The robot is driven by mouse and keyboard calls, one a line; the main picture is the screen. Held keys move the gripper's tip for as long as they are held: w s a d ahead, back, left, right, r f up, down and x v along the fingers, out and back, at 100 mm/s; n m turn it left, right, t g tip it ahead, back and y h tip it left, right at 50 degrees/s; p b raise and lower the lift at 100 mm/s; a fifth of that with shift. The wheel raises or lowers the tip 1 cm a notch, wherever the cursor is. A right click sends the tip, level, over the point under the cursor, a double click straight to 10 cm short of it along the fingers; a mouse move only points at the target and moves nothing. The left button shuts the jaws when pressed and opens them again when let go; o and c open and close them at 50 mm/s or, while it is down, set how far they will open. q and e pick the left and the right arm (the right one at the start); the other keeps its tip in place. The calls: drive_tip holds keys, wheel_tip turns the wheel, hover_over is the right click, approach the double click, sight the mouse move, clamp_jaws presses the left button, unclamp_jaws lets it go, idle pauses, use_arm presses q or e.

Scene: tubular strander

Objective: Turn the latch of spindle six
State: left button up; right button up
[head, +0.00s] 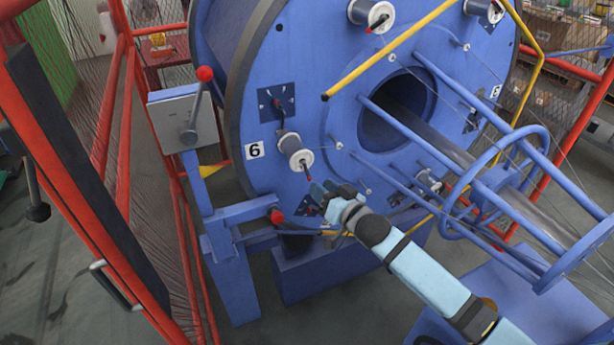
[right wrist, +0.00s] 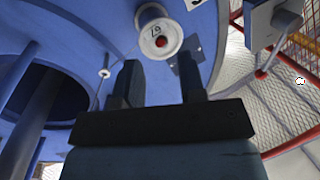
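Spindle six carries a white-flanged spool (head: 294,145) on the front of the big blue disc, next to the number plate "6" (head: 254,150). A small dark latch with a red tip (head: 306,169) sticks out at the spool's front, pointing down and to the right. In the right wrist view the spool (right wrist: 152,22) is ahead, with the red tip (right wrist: 162,41) seen nearly end-on. My right gripper (head: 319,191) is just below and right of the latch. Its fingers (right wrist: 160,83) are apart with nothing between them. My left gripper is out of view.
A grey control box (head: 184,120) with a red-knobbed lever (head: 205,75) stands left of the disc. Blue tubes and a ring (head: 447,185) reach forward at the right. A red mesh fence (head: 110,110) closes the left side.

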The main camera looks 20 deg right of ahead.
sight(308, 175)
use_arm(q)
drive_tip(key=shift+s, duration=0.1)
use_arm(e)
drive_tip(key=x, duration=0.6)
drive_tip(key=shift+c, duration=0.4)
clamp_jaws()
drive_tip(key=f+t+b, duration=0.1)
drive_tip(key=b, duration=0.2)
drive_tip(key=shift+w+f+b, duration=0.15)
drive_tip(key=shift+f+b, duration=0.05)
drive_tip(key=shift+b, duration=0.15)
drive_tip(key=shift+w+r+n+t+y+b, duration=0.15)
drive_tip(key=shift+n+t+y+b, duration=0.15)
drive_tip(key=shift+t+b, duration=0.45)
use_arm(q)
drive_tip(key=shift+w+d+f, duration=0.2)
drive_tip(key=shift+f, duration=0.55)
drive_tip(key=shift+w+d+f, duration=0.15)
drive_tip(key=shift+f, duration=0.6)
use_arm(e)
drive_tip(key=shift+r, duration=0.15)
